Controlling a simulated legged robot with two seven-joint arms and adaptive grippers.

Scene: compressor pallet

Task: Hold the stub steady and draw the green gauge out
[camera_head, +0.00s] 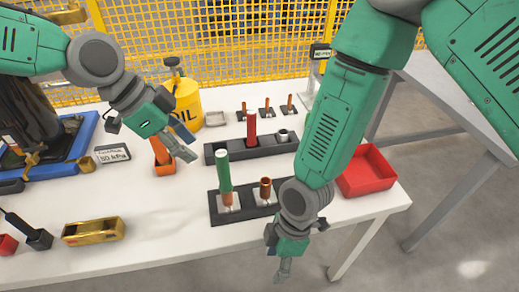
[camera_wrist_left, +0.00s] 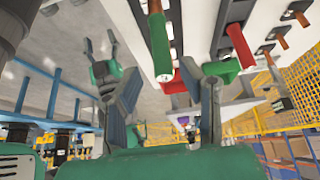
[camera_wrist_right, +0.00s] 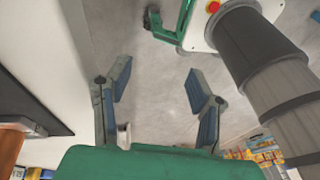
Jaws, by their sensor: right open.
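The green gauge (camera_head: 223,170) stands upright in a copper stub (camera_head: 229,198) on the near dark block (camera_head: 217,216). It also shows in the left wrist view (camera_wrist_left: 160,45), ahead of the fingers. My left gripper (camera_head: 188,144) is open and empty, up and left of the green gauge and apart from it; its spread fingers show in the left wrist view (camera_wrist_left: 160,82). My right gripper (camera_head: 284,268) hangs off the table's front edge, right of and below the stub. In the right wrist view (camera_wrist_right: 157,85) it is open, with only floor between its fingers.
A second copper stub (camera_head: 265,187) stands on the same block, close to my right arm. A red gauge (camera_head: 251,128) stands on the block behind. A red tray (camera_head: 378,171) lies at right, a yellow oil can (camera_head: 188,103) at the back, a brass block (camera_head: 93,231) at front left.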

